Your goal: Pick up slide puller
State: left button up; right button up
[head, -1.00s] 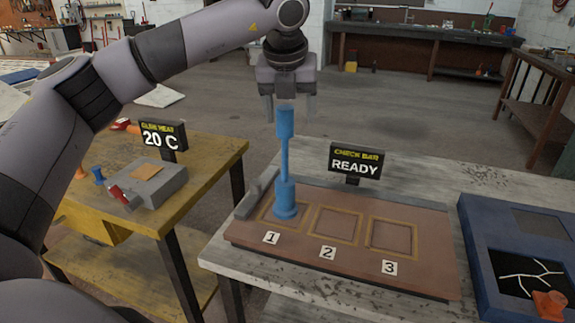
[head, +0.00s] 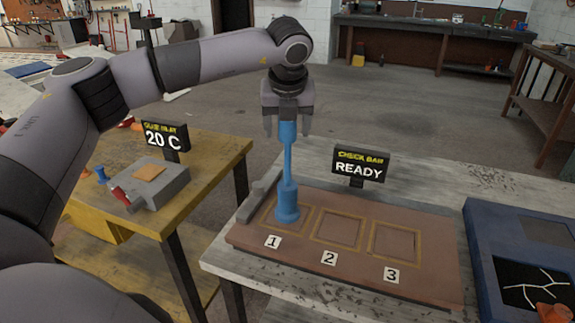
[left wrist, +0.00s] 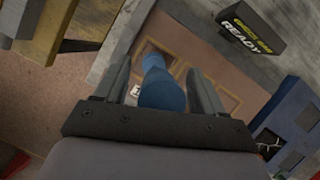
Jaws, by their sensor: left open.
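A blue slide puller (head: 289,170) stands upright on square 1 of the brown board, with a wide foot, a thin shaft and a thick top. My left gripper (head: 287,122) points down over it, open, with one finger on each side of the thick top. In the left wrist view the blue top (left wrist: 161,92) lies between the two open fingers (left wrist: 160,75), with gaps visible at both sides. My right gripper is not in view.
The brown board (head: 345,272) has empty squares 2 and 3. A READY sign (head: 359,166) stands behind it. A blue panel (head: 482,245) lies at right. A yellow table (head: 215,150) at left holds a grey heater block (head: 165,185) and a 20 C sign (head: 165,136).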

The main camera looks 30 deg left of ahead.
pick_arm(q)
jog(key=shift+c, duration=0.3)
grip_shut()
jog(key=shift+r, duration=0.15)
jog(key=shift+w+r, duration=0.1)
jog(key=shift+r, duration=0.05)
